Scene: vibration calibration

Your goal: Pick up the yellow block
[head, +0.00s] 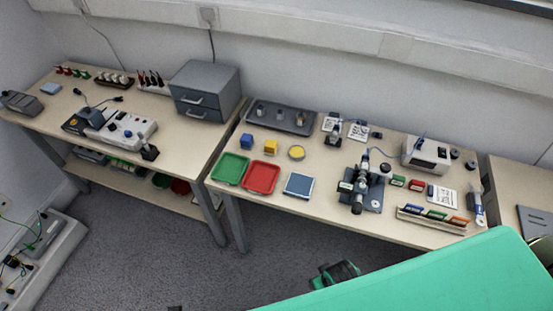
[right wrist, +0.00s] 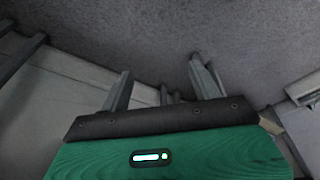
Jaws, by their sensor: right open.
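The yellow block (head: 271,147) sits on the right-hand workbench in the head view. It is between a blue block (head: 246,141) and a round yellow piece (head: 296,153), behind the red tray (head: 261,190). My right gripper (right wrist: 161,68) shows in the right wrist view with its two fingers apart and nothing between them. Grey floor and bench-like parts lie beyond the fingers. The yellow block does not show in that view. My left gripper is in neither view.
A green tray (head: 230,168) and a blue-grey square plate (head: 299,185) lie near the bench's front edge. A grey parts tray (head: 282,117) stands behind the blocks. A microscope (head: 361,187) stands to the right. A grey drawer cabinet (head: 205,91) stands on the left bench.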

